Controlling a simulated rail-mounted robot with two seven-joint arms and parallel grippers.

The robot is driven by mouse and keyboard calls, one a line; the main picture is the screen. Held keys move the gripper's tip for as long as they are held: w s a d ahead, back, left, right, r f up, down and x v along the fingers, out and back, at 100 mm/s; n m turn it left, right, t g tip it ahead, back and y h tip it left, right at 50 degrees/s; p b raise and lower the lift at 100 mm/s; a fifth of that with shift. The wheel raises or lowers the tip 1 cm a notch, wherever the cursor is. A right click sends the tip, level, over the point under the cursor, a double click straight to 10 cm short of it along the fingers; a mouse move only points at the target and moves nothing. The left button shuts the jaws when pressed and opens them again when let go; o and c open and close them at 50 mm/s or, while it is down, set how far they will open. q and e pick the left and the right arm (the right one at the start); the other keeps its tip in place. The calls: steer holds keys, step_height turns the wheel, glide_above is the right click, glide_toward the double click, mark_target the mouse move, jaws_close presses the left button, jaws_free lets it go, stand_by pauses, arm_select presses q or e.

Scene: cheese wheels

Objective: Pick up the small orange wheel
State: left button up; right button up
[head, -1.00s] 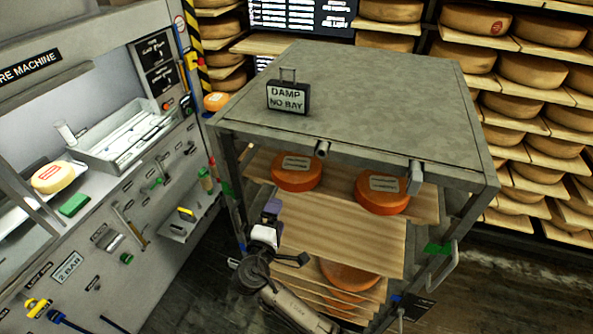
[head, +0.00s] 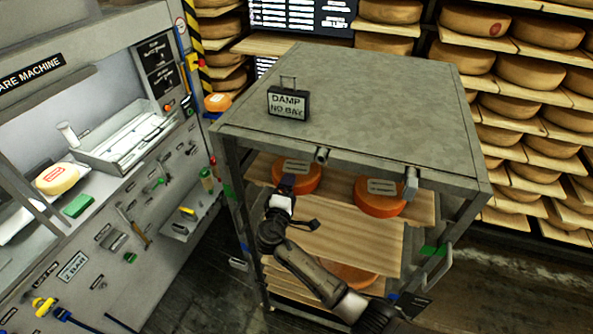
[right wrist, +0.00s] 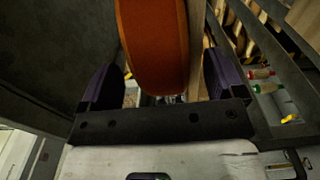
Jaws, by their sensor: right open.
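Two orange wheels with labels on top lie on the upper wooden shelf of the grey cart, a left one (head: 305,177) and a right one (head: 379,197). A smaller-looking orange wheel (head: 217,102) sits behind the cart's left corner. My right gripper (head: 290,186) is at the front of the left shelf wheel and hides part of it. In the right wrist view the orange wheel (right wrist: 154,45) stands between the two spread dark purple fingers (right wrist: 163,82), with gaps at both sides. My left gripper is not in view.
The cart's top (head: 390,90) overhangs the shelf and carries a "DAMP NO BAY" sign (head: 288,103). Another orange wheel (head: 350,275) lies on a lower shelf. A grey machine (head: 110,220) stands left. Cheese racks (head: 530,110) fill the right.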

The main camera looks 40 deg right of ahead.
steer(key=shift+w+d, duration=0.1)
steer(key=shift+d, duration=0.1)
steer(key=c, duration=1.5)
steer(key=shift+r, duration=0.15)
steer(key=shift+c, duration=0.7)
